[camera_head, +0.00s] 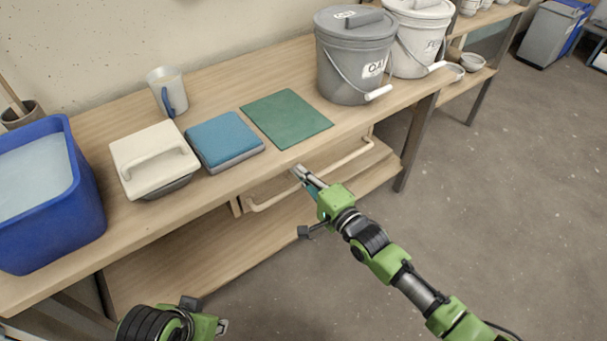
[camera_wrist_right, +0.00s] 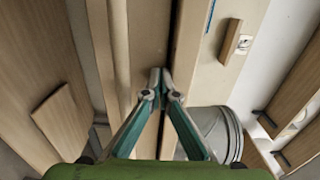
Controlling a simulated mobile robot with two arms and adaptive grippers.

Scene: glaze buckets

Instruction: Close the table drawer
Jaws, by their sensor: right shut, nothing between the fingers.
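The wooden table drawer (camera_head: 283,187) sits under the front edge of the table top (camera_head: 225,190). Its long pale bar handle (camera_head: 270,204) runs along the front. How far the drawer stands out is hard to tell. My right gripper (camera_head: 298,170) is shut and empty, its fingertips close to the table's front edge above the handle. The right wrist view shows the closed fingertips (camera_wrist_right: 160,75) in front of wooden panels; contact cannot be told. My left gripper (camera_head: 206,314) shows only partly at the bottom edge, and its jaw state is unclear.
A lower shelf (camera_head: 190,260) lies below.

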